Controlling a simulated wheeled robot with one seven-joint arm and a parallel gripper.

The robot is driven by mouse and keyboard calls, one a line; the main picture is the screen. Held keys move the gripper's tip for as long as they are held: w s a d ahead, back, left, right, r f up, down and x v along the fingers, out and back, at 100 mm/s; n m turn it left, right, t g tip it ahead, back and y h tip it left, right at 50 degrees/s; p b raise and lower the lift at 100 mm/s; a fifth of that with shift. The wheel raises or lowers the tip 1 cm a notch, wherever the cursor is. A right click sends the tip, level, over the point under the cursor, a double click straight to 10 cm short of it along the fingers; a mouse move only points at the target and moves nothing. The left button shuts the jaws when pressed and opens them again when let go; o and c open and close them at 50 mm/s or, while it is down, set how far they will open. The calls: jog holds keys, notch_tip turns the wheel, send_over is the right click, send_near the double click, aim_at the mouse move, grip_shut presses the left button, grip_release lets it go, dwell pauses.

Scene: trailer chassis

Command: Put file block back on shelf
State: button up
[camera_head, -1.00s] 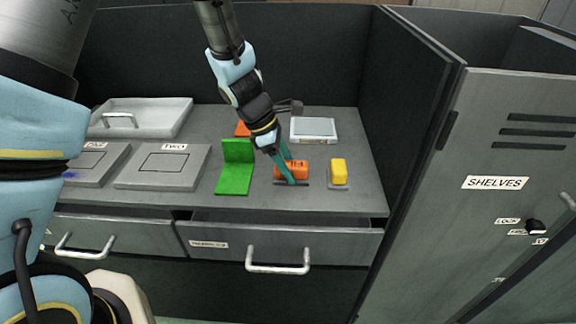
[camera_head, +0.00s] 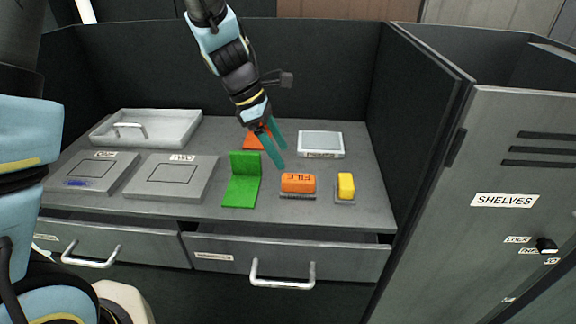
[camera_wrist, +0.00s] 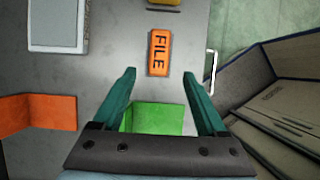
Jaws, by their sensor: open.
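The orange file block (camera_head: 298,183), marked FILE, stands on the grey worktop between the green L-shaped block and the yellow block. In the wrist view the file block (camera_wrist: 159,53) lies ahead of my fingertips, apart from them. My gripper (camera_head: 280,157) is open and empty, above the worktop, behind and left of the file block. Its two teal fingers also show spread in the wrist view (camera_wrist: 160,85). The cabinet labelled SHELVES (camera_head: 505,200) stands at the right; no separate shelf inside it can be made out.
A green L-shaped block (camera_head: 241,192) is left of the file block, and a yellow block (camera_head: 346,186) is right of it. A white-topped box (camera_head: 320,144), an orange L-shaped piece (camera_head: 252,141) and a grey tray (camera_head: 146,127) lie behind. A drawer (camera_head: 284,262) is slightly open below.

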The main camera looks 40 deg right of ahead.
jog(key=w+a+r+m+t, duration=0.1)
jog(key=w+a, duration=0.2)
jog(key=a, duration=0.3)
jog(key=w+a+r+m+y, duration=0.1)
jog(key=w+a+m, duration=0.1)
jog(key=a, duration=0.4)
jog(key=w+a+r+m+t, duration=0.1)
jog(key=w+a, duration=0.2)
jog(key=a, duration=0.3)
jog(key=s+a+m+t+y, duration=0.2)
jog(key=a+m, duration=0.5)
jog(key=a, duration=1.2)
jog(key=shift+a+r+t, duration=0.25)
jog(key=shift+r+t, duration=0.05)
